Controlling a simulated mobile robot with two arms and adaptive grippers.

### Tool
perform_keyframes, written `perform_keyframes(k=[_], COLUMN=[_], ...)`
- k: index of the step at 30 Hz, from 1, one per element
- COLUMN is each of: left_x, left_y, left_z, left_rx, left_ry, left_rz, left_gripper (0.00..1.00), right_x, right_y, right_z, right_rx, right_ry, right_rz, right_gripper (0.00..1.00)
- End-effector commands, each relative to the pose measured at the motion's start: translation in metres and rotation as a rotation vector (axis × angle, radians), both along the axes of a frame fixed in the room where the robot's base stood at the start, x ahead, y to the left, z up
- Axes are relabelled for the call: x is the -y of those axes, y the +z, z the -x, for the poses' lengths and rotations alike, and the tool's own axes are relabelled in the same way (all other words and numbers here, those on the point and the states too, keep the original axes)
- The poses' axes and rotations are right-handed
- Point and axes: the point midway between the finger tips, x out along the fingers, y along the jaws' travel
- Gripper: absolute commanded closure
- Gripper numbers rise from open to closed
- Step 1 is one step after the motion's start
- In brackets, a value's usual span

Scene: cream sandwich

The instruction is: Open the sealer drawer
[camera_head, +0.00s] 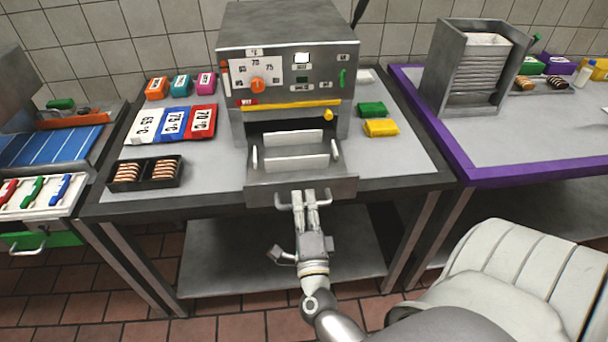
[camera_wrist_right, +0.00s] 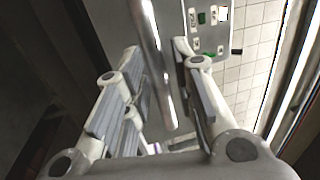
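The sealer (camera_head: 290,75) is a grey metal machine with an orange dial, on the middle table. Its drawer (camera_head: 260,187) stands out from the front, with white bars visible inside, and its front panel reaches the table's front edge. The drawer handle (camera_head: 283,205) is a horizontal metal bar on that panel. My right gripper (camera_head: 304,195) is at the handle. In the right wrist view, a metal bar (camera_wrist_right: 158,60) runs between the fingers of my right gripper (camera_wrist_right: 160,100); they look apart, with gaps beside the bar. My left gripper is not in view.
Coloured temperature cards (camera_head: 172,122) and a dark tray (camera_head: 145,172) lie left of the sealer. Green and yellow blocks (camera_head: 381,127) lie right of it. A lower shelf (camera_head: 230,265) is under the table. A purple-edged table with a rack (camera_head: 470,65) stands at right.

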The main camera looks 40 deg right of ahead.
Motion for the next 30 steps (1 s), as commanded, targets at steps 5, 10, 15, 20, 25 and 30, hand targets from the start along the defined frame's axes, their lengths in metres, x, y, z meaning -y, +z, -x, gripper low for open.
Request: perform_keyframes(k=[5, 10, 15, 20, 25, 30], left_x=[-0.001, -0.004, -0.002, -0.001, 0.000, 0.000], left_y=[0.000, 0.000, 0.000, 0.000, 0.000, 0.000], left_z=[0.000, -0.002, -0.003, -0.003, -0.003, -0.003], left_rx=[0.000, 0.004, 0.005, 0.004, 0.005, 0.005], left_ry=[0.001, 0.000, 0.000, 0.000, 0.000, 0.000], left_rz=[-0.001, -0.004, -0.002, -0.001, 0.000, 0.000], left_gripper=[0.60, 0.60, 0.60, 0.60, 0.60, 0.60], right_x=[0.000, -0.001, -0.009, -0.027, -0.045, -0.057], right_y=[0.000, 0.000, -0.004, -0.011, -0.017, -0.021], right_z=[0.000, 0.001, 0.015, 0.043, 0.073, 0.093], right_rx=[0.000, 0.000, -0.003, -0.005, -0.004, -0.002], right_ry=[0.000, 0.000, 0.000, 0.002, 0.001, 0.000], right_rz=[0.000, 0.000, -0.002, -0.001, -0.001, 0.000], right_gripper=[0.66, 0.66, 0.66, 0.66, 0.66, 0.66])
